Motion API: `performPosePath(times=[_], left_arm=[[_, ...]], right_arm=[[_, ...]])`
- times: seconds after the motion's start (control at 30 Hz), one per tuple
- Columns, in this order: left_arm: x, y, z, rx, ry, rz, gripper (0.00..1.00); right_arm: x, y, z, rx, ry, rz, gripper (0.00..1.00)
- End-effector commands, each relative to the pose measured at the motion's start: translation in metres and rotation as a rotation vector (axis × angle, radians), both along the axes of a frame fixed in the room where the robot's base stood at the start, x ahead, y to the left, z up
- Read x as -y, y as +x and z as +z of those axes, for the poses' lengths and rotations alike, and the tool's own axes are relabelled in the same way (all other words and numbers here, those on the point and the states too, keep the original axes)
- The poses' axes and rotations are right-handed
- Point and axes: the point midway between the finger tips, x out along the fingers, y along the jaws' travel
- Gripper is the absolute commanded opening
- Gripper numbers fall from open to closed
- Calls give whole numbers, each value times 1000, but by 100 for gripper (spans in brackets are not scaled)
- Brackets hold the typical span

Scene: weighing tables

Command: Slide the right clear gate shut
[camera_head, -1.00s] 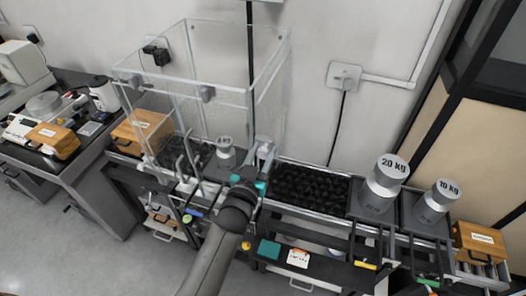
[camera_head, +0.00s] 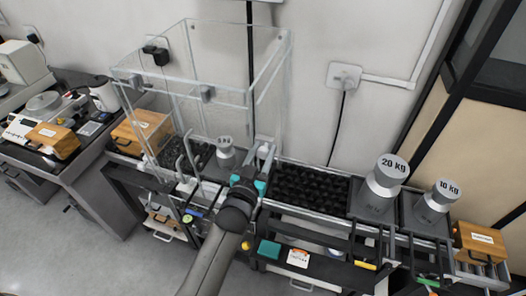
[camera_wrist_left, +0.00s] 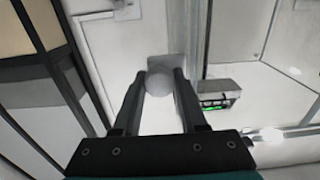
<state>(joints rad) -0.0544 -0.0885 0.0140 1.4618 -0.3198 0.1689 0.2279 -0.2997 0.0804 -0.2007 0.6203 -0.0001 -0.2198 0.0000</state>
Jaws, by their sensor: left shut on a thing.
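A clear box-shaped enclosure stands left of the middle in the head view, and its right clear gate (camera_head: 271,82) is see-through, so how far it stands open is hard to tell. My left gripper (camera_head: 262,155) is low at the enclosure's right side. In the left wrist view, its two dark fingers (camera_wrist_left: 158,88) are shut on a round pale knob (camera_wrist_left: 158,80), which appears to belong to the gate. In the head view the gripper hides the knob. My right gripper is not in view.
A weight (camera_head: 226,153) stands inside the enclosure. Right of the gripper lies a black lumpy tray (camera_head: 310,187). Beyond it stand a 20 kg weight (camera_head: 385,178) and a 10 kg weight (camera_head: 438,200). A wooden box (camera_head: 142,132) is at the left.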

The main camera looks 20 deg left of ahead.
Motion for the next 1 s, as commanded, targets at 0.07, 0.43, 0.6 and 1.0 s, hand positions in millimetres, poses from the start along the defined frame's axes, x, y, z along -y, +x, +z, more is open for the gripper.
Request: performPosePath(times=[0.07, 0.43, 0.6, 1.0], left_arm=[[0, 0, -2, -1, 0, 0, 0], [0, 0, -46, -3, 0, 0, 0], [0, -1, -85, -5, 0, 0, 0], [0, -1, -173, -5, 0, 0, 0]], right_arm=[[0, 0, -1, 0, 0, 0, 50], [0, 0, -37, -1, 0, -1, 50], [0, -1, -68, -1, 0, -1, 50], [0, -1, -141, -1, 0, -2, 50]])
